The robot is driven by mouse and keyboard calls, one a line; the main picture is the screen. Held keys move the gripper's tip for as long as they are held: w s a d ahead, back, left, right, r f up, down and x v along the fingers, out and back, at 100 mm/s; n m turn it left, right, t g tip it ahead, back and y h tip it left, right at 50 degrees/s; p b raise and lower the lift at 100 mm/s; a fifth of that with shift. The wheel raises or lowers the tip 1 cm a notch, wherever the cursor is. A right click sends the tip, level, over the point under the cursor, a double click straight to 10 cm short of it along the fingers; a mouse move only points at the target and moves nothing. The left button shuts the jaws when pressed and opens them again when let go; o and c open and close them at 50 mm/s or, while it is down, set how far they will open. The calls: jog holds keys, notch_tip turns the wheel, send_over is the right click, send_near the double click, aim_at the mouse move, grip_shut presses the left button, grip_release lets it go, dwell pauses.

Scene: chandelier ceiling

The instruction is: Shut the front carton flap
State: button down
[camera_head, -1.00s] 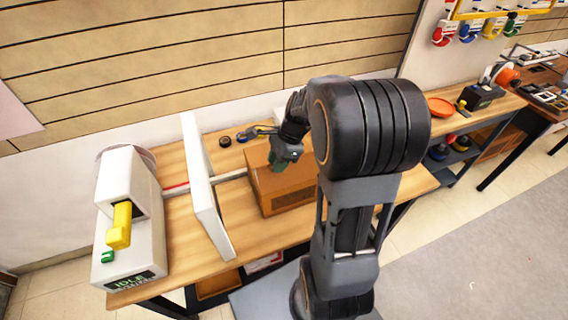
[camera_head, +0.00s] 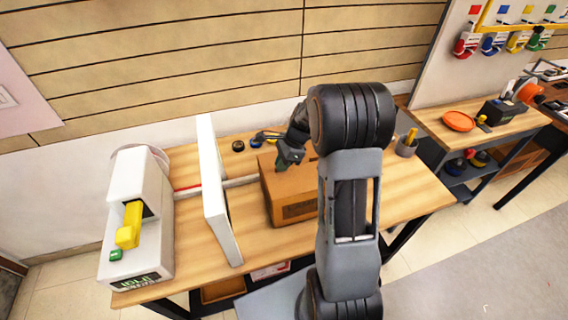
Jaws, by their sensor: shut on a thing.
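The brown cardboard carton (camera_head: 290,209) stands on the wooden bench, partly hidden behind my arm. My gripper (camera_head: 284,164) points down at the left part of the carton's top and is shut there on a carton flap. The fingertips are small and dark, so the exact edge they hold is unclear. My arm hides the carton's right side, and I cannot make out the front flap separately.
A white upright panel (camera_head: 213,190) stands left of the carton, with a white machine with a yellow lever (camera_head: 130,225) beyond it. Small dark rolls (camera_head: 238,146) lie behind. A grey cup (camera_head: 407,147) stands at the right. The bench's right front (camera_head: 415,195) is clear.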

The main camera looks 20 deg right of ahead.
jog(key=shift+w+f, duration=0.4)
jog(key=shift+f, duration=0.3)
jog(key=c, duration=0.9)
grip_release()
jog(key=shift+f, duration=0.1)
jog(key=b+v, duration=0.1)
jog(key=v, duration=1.3)
jog(key=shift+d+b, duration=0.1)
jog(key=shift+b, duration=0.2)
jog(key=shift+f, duration=0.1)
